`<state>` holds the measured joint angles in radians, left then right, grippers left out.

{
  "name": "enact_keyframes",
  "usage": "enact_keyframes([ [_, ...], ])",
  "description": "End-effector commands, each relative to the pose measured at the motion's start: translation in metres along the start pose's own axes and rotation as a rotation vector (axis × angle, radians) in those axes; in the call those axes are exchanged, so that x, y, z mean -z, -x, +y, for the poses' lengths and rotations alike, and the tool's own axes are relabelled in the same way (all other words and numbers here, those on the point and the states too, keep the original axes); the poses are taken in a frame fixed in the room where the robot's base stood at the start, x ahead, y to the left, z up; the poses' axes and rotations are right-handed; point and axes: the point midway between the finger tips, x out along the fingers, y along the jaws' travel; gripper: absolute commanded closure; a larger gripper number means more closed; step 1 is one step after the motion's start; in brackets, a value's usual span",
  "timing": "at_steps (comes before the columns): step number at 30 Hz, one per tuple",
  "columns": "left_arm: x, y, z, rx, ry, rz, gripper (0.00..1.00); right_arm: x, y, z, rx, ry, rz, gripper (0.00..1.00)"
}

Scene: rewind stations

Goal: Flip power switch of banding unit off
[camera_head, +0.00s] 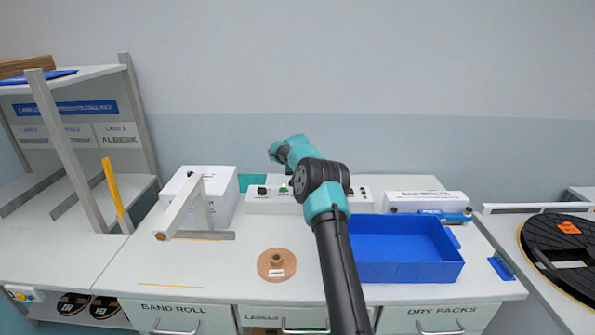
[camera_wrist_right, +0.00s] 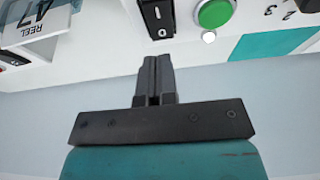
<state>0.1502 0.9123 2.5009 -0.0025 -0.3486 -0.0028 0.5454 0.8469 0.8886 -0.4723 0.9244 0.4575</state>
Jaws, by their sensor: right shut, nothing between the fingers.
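The banding unit's long white control box (camera_head: 352,206) stands at the back of the bench in the head view. Its green button (camera_head: 284,188) shows left of my right arm, and that arm hides part of the front. In the right wrist view, the black power switch (camera_wrist_right: 157,16) with white marks sits beside the green button (camera_wrist_right: 214,13). My right gripper (camera_wrist_right: 155,60) is shut and empty, its tips close to the switch's marked end. Contact and the rocker's tilt cannot be told. The head view hides these fingers behind my arm. My left gripper is not in view.
A white box (camera_head: 222,207) and an angled grey arm (camera_head: 180,208) stand left of the control box. A brown roll (camera_head: 277,265) lies in front. A blue bin (camera_head: 400,272) stands right of my arm. A black dial (camera_head: 262,190) is left of the green button.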

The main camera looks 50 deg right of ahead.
Motion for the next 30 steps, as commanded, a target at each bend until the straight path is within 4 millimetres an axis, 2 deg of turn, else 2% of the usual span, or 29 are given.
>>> enact_keyframes([
  [3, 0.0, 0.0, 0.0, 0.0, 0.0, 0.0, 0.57, -0.004, -0.017, 0.0, 0.0, 0.001, -0.001, 1.0],
  [7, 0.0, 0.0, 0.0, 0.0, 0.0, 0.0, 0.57, -0.007, -0.027, 0.0, 0.0, 0.0, -0.002, 1.0],
  [20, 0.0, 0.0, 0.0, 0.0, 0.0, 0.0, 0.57, -0.007, -0.031, 0.0, 0.0, 0.0, 0.0, 1.0],
  [30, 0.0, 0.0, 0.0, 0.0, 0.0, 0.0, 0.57, -0.004, -0.046, 0.0, 0.0, 0.0, -0.003, 1.0],
])
